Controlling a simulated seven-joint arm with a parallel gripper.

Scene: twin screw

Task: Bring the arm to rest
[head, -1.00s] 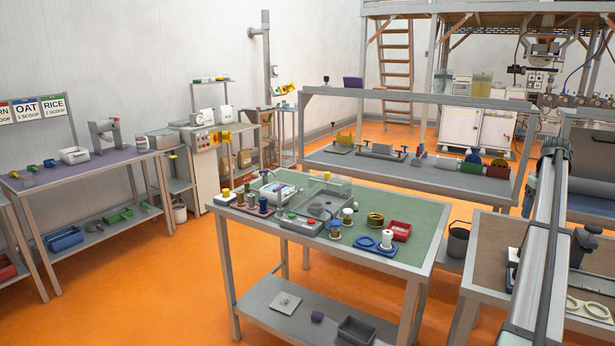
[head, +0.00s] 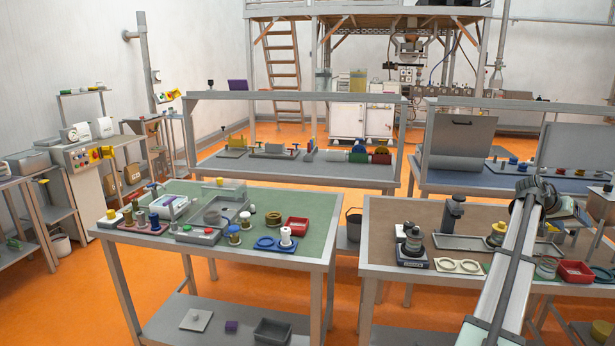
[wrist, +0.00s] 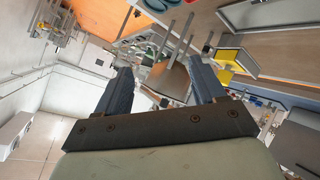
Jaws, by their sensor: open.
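My gripper (wrist: 160,88) shows in the wrist view with its two dark fingers spread wide apart. It is open and nothing sits between the fingers. The wrist view is tilted, with wall, floor and benches beyond the fingers. In the head view my arm (head: 514,255) rises from the lower right and bends over the right bench. The gripper itself cannot be made out in the head view.
A green-topped bench (head: 312,225) with jars, a clear-sided tray and a red bin (head: 295,227) stands at front left. A brown-topped bench (head: 385,215) with a scale and rings stands at right, under my arm. Orange floor (head: 70,300) is clear at left.

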